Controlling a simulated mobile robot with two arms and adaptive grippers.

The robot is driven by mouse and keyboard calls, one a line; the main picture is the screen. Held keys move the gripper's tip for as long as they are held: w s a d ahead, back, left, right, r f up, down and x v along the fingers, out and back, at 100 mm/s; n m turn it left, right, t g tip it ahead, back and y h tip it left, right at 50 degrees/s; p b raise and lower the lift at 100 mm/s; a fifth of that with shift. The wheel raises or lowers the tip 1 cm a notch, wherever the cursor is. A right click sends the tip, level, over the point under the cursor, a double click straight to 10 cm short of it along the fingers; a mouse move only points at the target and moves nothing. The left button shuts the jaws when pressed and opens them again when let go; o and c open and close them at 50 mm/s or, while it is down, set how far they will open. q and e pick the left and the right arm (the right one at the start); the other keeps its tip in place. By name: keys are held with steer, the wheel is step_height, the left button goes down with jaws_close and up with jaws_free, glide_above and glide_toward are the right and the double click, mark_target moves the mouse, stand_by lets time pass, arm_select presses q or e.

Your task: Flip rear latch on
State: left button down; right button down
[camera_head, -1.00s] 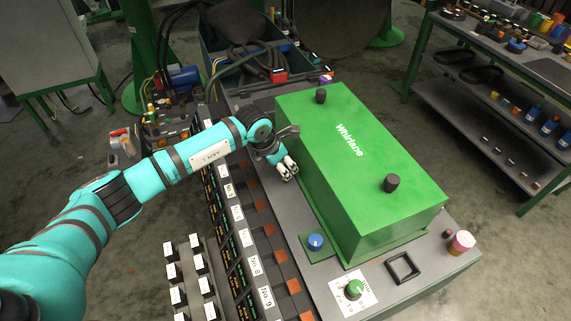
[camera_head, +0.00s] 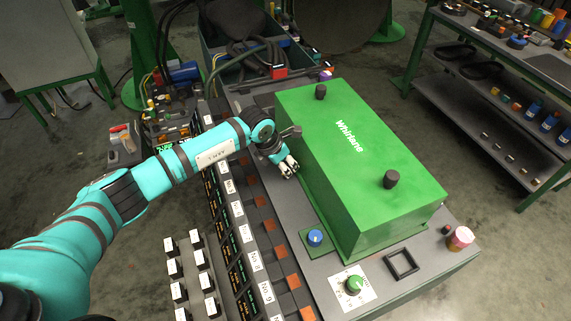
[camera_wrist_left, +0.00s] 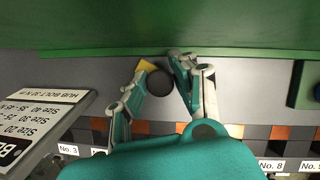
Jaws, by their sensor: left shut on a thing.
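The green "Whirlane" housing (camera_head: 350,150) sits on a grey machine bed (camera_head: 318,275); it also shows as a green wall across the top of the left wrist view (camera_wrist_left: 160,32). My left gripper (camera_head: 288,169) is low at the housing's left side, near its rear half. In the left wrist view my left gripper (camera_wrist_left: 165,84) has its fingers around a dark round knob (camera_wrist_left: 160,83) close to the wall, with a yellow patch (camera_wrist_left: 147,66) beside it. The knob is probably the rear latch; its on or off position cannot be told. My right gripper is not in view.
A blue knob (camera_head: 315,238) and a green dial (camera_head: 354,284) stand at the front of the bed. A row of numbered bins (camera_head: 247,238) runs along its left side. A parts table (camera_head: 500,60) is at the right.

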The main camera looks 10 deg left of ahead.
arm_select(q)
steer(key=shift+w+f+m+b, duration=0.15)
steer(key=shift+m+b, duration=0.15)
steer(key=shift+b, duration=0.3)
steer(key=m+g+b, duration=0.1)
steer(key=m+b, duration=0.3)
steer(key=b, duration=0.3)
steer(key=m+g+h+b, duration=0.1)
steer(key=m+g+b, duration=0.1)
steer(key=m+b, duration=0.2)
steer(key=shift+m+h+b, duration=0.3)
steer(key=shift+m+b, duration=0.1)
steer(key=shift+b, duration=1.25)
steer(key=shift+m+g+b, duration=0.7)
steer(key=shift+m+b, duration=0.65)
steer(key=shift+m, duration=0.15)
steer(key=shift+r, duration=0.2)
steer(key=c, duration=1.3)
jaws_free()
steer(key=shift+c, duration=0.2)
steer(key=v, duration=1.2)
steer(key=shift+d, duration=0.15)
